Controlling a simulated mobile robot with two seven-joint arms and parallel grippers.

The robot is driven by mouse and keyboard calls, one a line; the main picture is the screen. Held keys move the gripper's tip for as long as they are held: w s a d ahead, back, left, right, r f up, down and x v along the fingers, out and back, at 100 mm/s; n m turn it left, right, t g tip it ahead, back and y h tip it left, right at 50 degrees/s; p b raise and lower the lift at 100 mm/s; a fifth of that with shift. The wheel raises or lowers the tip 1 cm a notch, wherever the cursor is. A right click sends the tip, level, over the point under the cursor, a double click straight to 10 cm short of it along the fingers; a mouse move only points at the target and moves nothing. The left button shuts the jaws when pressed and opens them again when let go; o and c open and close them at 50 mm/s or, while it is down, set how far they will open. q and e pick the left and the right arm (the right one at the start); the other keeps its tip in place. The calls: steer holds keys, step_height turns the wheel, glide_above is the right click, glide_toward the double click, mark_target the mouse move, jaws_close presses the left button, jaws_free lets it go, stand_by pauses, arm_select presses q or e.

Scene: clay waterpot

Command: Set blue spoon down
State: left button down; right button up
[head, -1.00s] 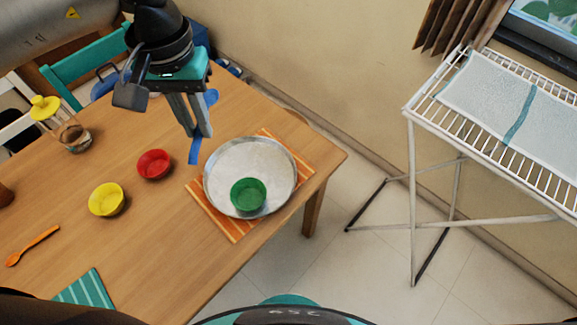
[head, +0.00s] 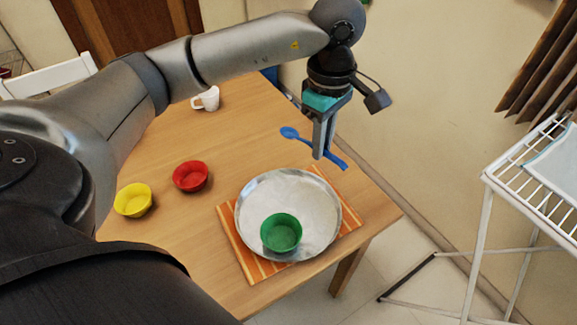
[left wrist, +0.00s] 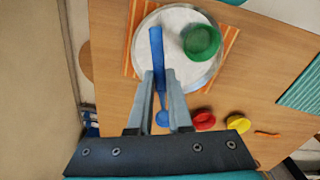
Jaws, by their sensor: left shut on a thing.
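The blue spoon (head: 334,157) is held in my left gripper (head: 319,155), which is shut on its handle. In the head view its bowl end points left and its handle end points right, behind the round metal tray. In the left wrist view the blue spoon (left wrist: 157,46) lies between the fingers of my left gripper (left wrist: 160,75), its handle end overlapping the tray in the picture. The exact gap between spoon and table cannot be told. My right gripper is not in view.
The metal tray (head: 315,200) rests on an orange striped mat (head: 238,252) and holds a green bowl (head: 281,232). Red (head: 190,176) and yellow (head: 133,200) bowls and a white mug (head: 206,98) stand leftward. A drying rack (head: 480,215) stands right. Table around the red bowl is clear.

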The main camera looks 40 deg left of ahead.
arm_select(q)
steer(key=shift+a+f, duration=0.1)
steer(key=shift+f, duration=0.25)
steer(key=b, duration=0.3)
glide_above(313, 212)
steer(key=shift+n, duration=0.3)
step_height(313, 212, down, 15)
steer(key=shift+r, duration=0.1)
steer(key=shift+f, duration=0.45)
step_height(313, 212, down, 4)
steer(key=shift+r, duration=0.25)
steer(key=shift+f+b, duration=0.3)
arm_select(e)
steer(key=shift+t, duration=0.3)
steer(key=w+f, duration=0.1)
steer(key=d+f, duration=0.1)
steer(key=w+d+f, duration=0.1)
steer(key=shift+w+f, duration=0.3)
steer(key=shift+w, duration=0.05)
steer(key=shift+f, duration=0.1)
arm_select(q)
steer(key=c, duration=0.8)
jaws_free()
steer(key=shift+c, duration=0.2)
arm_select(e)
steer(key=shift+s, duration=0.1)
